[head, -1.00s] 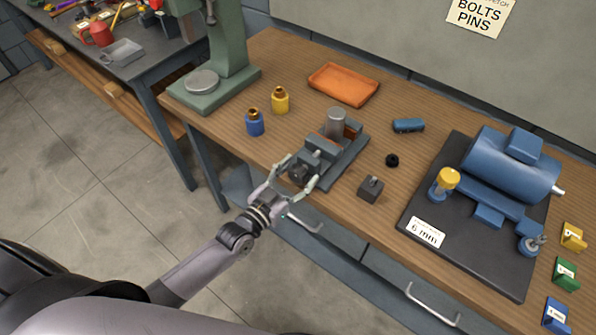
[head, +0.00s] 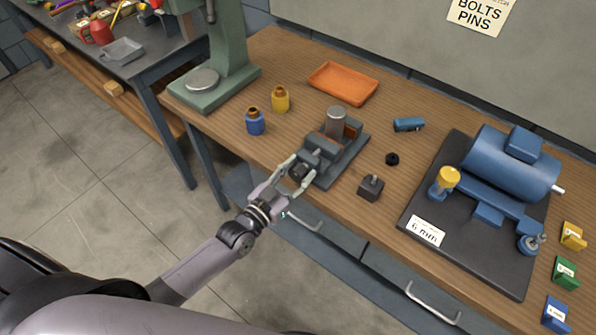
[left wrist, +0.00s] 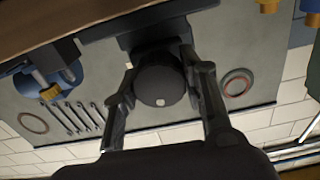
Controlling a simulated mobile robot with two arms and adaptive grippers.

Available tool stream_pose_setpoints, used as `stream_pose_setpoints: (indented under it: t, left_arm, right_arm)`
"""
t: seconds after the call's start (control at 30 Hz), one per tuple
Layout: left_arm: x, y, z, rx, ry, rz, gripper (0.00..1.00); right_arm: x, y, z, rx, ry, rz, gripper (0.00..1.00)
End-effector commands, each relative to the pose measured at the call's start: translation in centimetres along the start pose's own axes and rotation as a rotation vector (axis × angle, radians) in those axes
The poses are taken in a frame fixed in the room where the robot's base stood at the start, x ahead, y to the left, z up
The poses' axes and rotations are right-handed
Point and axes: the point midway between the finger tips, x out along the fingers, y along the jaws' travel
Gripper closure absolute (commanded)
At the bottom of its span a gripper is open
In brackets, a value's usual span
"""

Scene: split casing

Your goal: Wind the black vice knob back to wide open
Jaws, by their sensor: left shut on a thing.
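The grey vice (head: 340,163) sits near the front edge of the wooden bench, with a grey cylinder (head: 336,121) standing upright at its far part. Its black knob (head: 299,172) faces the front edge. My left gripper (head: 296,176) is shut on the knob, one finger on each side. In the left wrist view the round dark knob (left wrist: 160,84) shows end-on between the two fingers, with a small pale mark on its face. The exact jaw gap of the vice is hard to make out. My right gripper is not in view.
A blue bottle (head: 255,122) and a yellow bottle (head: 280,99) stand left of the vice. An orange tray (head: 343,83) lies behind. A small dark block (head: 371,188), a black ring (head: 392,159) and a blue motor (head: 510,165) on a dark plate are to the right.

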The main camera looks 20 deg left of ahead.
Motion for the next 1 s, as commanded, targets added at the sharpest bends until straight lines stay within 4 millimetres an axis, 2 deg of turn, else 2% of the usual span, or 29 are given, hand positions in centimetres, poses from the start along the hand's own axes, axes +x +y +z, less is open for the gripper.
stream_pose_setpoints:
  t: [0.33,0.6,0.63,0.93,1.0]
  left_arm:
    - [0.01,-0.03,-0.02,-0.141,0.0,0.0,0.89]
    - [0.01,-0.04,0.01,-0.151,0.0,0.0,0.89]
    - [0.01,-0.04,0.01,-0.15,0.0,0.0,0.61]
    - [0.01,-0.04,0.01,-0.15,0.0,0.0,0.41]
    - [0.01,-0.04,0.01,-0.15,0.0,0.0,0.41]
  right_arm:
    - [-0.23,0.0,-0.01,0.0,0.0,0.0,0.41]
    - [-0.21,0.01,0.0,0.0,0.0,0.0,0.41]
    - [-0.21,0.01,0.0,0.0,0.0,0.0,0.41]
    - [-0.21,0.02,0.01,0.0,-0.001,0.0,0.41]
    - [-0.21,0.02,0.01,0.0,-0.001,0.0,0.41]
